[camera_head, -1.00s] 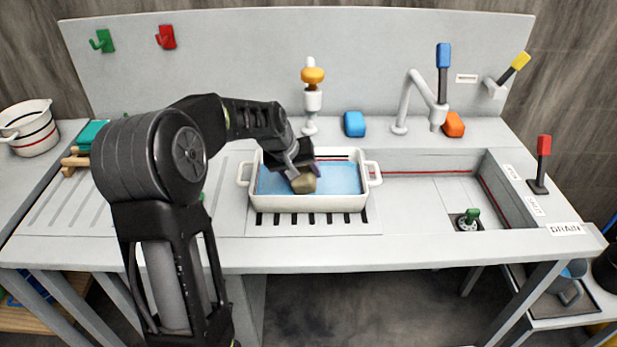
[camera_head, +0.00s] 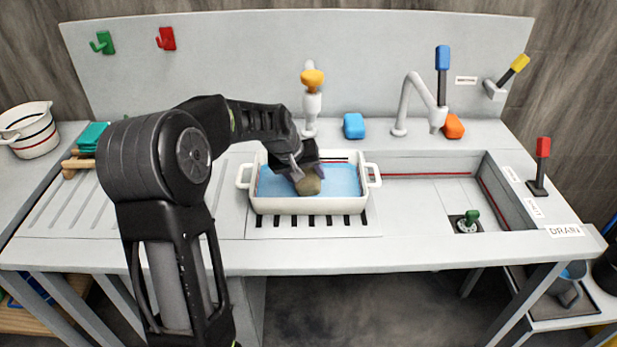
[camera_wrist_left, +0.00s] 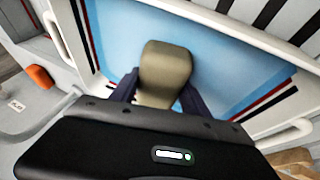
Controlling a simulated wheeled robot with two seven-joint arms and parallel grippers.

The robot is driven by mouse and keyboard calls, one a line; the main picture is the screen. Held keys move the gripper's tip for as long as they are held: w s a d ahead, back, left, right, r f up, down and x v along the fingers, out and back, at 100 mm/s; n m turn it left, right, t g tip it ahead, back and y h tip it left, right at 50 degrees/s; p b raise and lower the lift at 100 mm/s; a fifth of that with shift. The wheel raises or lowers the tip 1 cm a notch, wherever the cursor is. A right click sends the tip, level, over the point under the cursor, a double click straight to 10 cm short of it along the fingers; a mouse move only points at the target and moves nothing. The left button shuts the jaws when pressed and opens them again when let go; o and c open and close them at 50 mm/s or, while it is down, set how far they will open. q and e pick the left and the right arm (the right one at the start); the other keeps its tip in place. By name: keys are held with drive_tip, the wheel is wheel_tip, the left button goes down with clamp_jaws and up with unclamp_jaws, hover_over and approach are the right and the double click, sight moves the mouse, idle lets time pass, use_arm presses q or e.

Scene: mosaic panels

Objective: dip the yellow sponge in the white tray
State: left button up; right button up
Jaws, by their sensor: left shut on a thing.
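The white tray (camera_head: 310,205) stands on the counter left of the sink and holds blue liquid (camera_head: 340,180). My left gripper (camera_head: 304,176) reaches down into the tray and is shut on the sponge (camera_head: 309,184). The sponge looks dull olive-yellow, darker than a plain yellow. In the left wrist view the sponge (camera_wrist_left: 165,75) sits between the fingers over the blue. I cannot tell exactly how deep it sits in the liquid. My right gripper is not in view.
A blue sponge (camera_head: 354,126) and an orange sponge (camera_head: 453,126) lie at the back of the counter. A grey faucet (camera_head: 407,105) stands behind the sink basin (camera_head: 420,195), which has a green plug (camera_head: 472,217). A white pot (camera_head: 30,130) stands far left.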

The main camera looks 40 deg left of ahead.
sight(304, 170)
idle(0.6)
use_arm(q)
drive_tip(key=shift+s+a+b, duration=0.35)
drive_tip(key=shift+s+a, duration=0.05)
drive_tip(key=shift+a, duration=0.15)
drive_tip(key=shift+r+p, duration=1.2)
drive_tip(key=shift+r, duration=0.35)
drive_tip(key=shift+r+p, duration=2.6)
drive_tip(key=shift+r, duration=1)
drive_tip(key=shift+s, duration=0.15)
